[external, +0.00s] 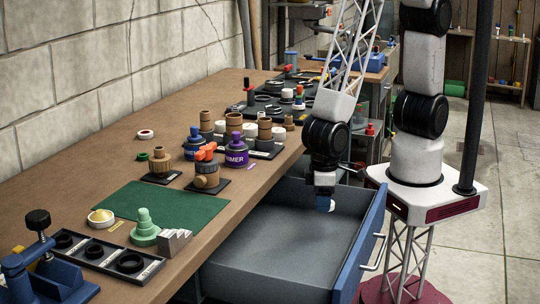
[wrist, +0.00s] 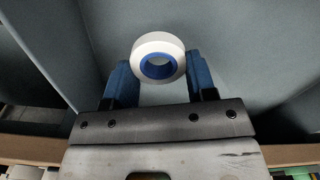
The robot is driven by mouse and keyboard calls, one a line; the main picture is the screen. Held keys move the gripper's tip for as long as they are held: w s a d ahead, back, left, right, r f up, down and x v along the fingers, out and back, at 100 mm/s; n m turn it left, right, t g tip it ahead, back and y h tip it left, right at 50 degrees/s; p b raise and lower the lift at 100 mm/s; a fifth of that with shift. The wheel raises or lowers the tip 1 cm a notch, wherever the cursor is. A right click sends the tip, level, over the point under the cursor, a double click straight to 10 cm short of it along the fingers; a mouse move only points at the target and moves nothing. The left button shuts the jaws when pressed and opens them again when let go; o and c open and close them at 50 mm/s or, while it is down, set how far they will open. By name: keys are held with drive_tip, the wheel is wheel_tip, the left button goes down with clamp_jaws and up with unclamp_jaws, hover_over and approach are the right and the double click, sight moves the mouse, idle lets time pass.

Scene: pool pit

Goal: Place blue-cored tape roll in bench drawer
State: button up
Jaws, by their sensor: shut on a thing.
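The blue-cored tape roll (wrist: 158,46), white with a blue inner ring, sits between the two blue fingers of my gripper (wrist: 159,70) in the wrist view. The gap between roll and drawer floor is hard to judge. The drawer is grey inside with a blue front, and its visible floor is empty.
Another roll with a red core (external: 146,134) lies farther back. The drawer walls surround my gripper.

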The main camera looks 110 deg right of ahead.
sight(321, 229)
drive_tip(key=shift+f, duration=1.15)
drive_tip(key=shift+f, duration=0.1)
drive_tip(key=shift+f, duration=2)
drive_tip(key=shift+f, duration=0.15)
drive_tip(key=o, duration=0.9)
drive_tip(key=shift+r, duration=6.15)
